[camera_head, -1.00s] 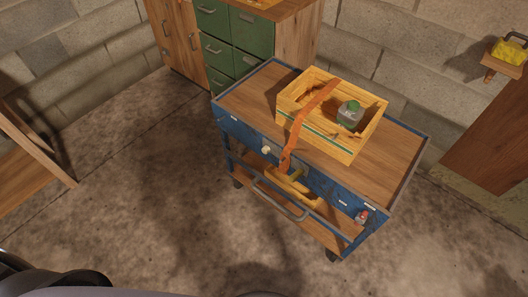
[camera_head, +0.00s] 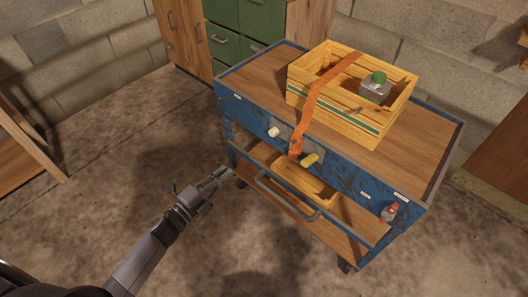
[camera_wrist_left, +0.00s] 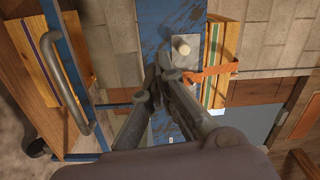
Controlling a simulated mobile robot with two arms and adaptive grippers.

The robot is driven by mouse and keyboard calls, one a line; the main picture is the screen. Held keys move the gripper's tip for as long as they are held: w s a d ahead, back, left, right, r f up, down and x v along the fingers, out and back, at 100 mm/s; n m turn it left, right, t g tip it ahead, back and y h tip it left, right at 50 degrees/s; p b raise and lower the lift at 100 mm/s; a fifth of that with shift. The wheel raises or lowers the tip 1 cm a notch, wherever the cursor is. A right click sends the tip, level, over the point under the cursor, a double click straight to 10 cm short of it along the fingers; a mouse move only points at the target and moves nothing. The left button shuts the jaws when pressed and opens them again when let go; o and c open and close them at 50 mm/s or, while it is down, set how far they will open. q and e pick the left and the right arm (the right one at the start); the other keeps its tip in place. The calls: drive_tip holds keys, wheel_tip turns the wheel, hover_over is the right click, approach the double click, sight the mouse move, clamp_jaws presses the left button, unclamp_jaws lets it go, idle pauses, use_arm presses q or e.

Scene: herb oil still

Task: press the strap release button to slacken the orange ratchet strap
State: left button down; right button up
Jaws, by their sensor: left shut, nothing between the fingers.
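The orange ratchet strap (camera_head: 313,103) runs over a wooden crate (camera_head: 345,114) and down the blue front of the cart, looking taut. A cream round button (camera_head: 273,132) sticks out of the cart front, left of the strap's lower end. It also shows in the left wrist view (camera_wrist_left: 181,45), on a grey plate beside the orange strap (camera_wrist_left: 212,70). My left gripper (camera_head: 224,173) is shut and empty, left of the cart and below the button in the head view. In the wrist view its fingertips (camera_wrist_left: 160,65) appear close below the button; contact cannot be told. My right gripper is out of view.
A grey bar handle (camera_head: 285,198) juts from the cart front near a small wooden tray (camera_head: 303,185). A grey container with a green cap (camera_head: 375,87) sits in the crate. The floor left is free.

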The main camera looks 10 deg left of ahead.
sight(271, 133)
use_arm(q)
drive_tip(key=r+m, duration=0.1)
drive_tip(key=d+r+m+h, duration=0.1)
drive_tip(key=r+m+h, duration=0.1)
drive_tip(key=shift+s+d+r+b, duration=0.1)
drive_tip(key=shift+d+r+b, duration=0.2)
drive_tip(key=shift+d+r, duration=0.1)
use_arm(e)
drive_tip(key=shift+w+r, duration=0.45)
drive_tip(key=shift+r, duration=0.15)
use_arm(q)
drive_tip(key=x, duration=1.2)
drive_tip(key=shift+w+d, duration=0.2)
drive_tip(key=shift+w, duration=0.1)
drive_tip(key=shift+w+d, duration=0.2)
drive_tip(key=shift+w, duration=0.05)
drive_tip(key=shift+w+d, duration=0.15)
drive_tip(key=shift+w, duration=0.05)
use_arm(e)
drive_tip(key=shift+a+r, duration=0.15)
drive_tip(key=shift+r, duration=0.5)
use_arm(q)
drive_tip(key=shift+w+d+b, duration=0.1)
drive_tip(key=shift+w+b, duration=0.05)
drive_tip(key=shift+b, duration=0.15)
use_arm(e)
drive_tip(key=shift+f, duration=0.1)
